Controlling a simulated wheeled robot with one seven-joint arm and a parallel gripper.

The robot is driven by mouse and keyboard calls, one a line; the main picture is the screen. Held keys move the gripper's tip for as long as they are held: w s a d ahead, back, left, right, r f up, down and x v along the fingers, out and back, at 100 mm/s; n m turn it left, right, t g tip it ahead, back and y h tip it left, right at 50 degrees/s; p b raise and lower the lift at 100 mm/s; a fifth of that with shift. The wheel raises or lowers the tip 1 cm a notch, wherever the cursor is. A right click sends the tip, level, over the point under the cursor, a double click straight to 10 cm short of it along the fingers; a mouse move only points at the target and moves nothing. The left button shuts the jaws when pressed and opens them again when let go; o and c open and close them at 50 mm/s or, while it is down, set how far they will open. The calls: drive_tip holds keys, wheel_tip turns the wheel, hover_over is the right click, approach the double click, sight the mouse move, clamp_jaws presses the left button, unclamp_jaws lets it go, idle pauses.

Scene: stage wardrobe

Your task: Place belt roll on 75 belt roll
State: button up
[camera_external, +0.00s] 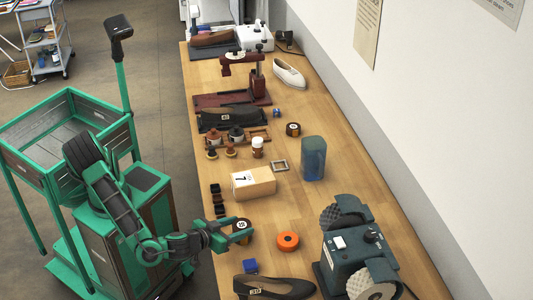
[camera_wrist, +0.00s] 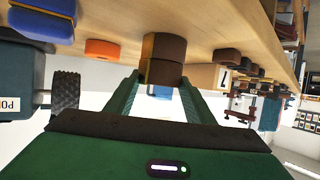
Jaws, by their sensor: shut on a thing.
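My gripper (camera_external: 231,232) is shut on a dark brown belt roll (camera_external: 240,224), which has a pale label on top too small to read surely. The held roll also shows between the fingers in the wrist view (camera_wrist: 162,73). A second dark roll with a tan edge (camera_wrist: 168,47) stands on the table directly under the held one. The two look stacked and aligned or nearly so; I cannot tell whether they touch fully. In the external view my fingers partly hide the lower roll. Another dark labelled roll (camera_external: 293,129) stands farther back, away from my gripper.
An orange roll (camera_external: 288,240) lies to the right of my gripper, and a blue block (camera_external: 250,266) nearer the front. A black shoe (camera_external: 275,288) and a grinder (camera_external: 352,250) fill the front. A cardboard box (camera_external: 253,183) and blue container (camera_external: 313,158) stand behind.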

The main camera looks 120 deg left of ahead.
drive_tip(key=o, duration=1.1)
drive_tip(key=shift+f, duration=0.1)
drive_tip(key=v, duration=1.2)
drive_tip(key=s+d+m+g+h, duration=0.1)
drive_tip(key=s+m+h, duration=0.3)
drive_tip(key=s, duration=0.9)
drive_tip(key=s+d+m+h, duration=0.4)
drive_tip(key=s+m, duration=0.6)
drive_tip(key=s, duration=0.3)
drive_tip(key=s+d+m+g+h, duration=0.1)
drive_tip(key=s+m+h, duration=0.4)
drive_tip(key=s, duration=0.8)
drive_tip(key=d+m, duration=0.1)
drive_tip(key=m, duration=0.2)
drive_tip(key=shift+s+d+g, duration=0.2)
drive_tip(key=shift+d+g, duration=0.05)
drive_tip(key=shift+g, duration=0.05)
